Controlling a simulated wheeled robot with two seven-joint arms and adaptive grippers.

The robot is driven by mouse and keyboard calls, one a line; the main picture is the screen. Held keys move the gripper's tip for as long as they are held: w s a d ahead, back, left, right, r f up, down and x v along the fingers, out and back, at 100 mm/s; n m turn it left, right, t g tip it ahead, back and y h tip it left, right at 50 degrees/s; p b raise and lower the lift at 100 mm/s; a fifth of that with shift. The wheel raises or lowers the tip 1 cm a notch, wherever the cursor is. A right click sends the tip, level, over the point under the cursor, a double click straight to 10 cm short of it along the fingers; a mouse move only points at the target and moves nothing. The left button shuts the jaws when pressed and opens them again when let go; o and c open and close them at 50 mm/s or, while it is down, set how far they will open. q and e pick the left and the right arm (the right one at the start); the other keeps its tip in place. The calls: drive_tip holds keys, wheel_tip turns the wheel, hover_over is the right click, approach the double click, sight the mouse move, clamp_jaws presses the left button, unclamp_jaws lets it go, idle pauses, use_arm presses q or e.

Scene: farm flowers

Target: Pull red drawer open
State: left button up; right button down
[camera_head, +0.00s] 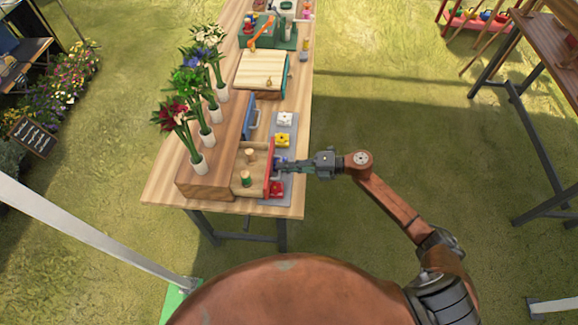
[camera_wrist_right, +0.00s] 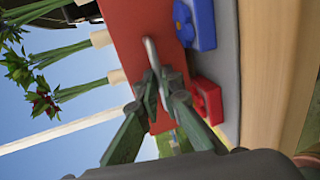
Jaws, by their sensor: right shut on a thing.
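The red drawer (camera_head: 268,168) stands pulled out from the wooden box (camera_head: 206,186) on the table. Its wooden inside is visible, with two small wooden-handled items in it. My right gripper (camera_head: 281,164) reaches in from the right at the red front. In the right wrist view, my gripper (camera_wrist_right: 156,88) is shut on the metal handle (camera_wrist_right: 150,50) of the red front (camera_wrist_right: 135,22). My left gripper is not in view.
A grey tray (camera_head: 289,179) with white (camera_head: 284,119), yellow (camera_head: 282,140) and red (camera_head: 277,189) blocks lies right of the drawer. A blue drawer front (camera_head: 248,115) is farther back. Several flower vases (camera_head: 198,164) line the left side. Open grass lies right of the table.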

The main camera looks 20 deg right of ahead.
drive_tip(key=c, duration=2.3)
unclamp_jaws()
drive_tip(key=shift+o, duration=0.9)
drive_tip(key=shift+s+d, duration=0.1)
drive_tip(key=shift+d, duration=0.4)
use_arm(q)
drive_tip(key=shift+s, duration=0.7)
use_arm(e)
drive_tip(key=v, duration=1.1)
drive_tip(key=shift+r, duration=0.15)
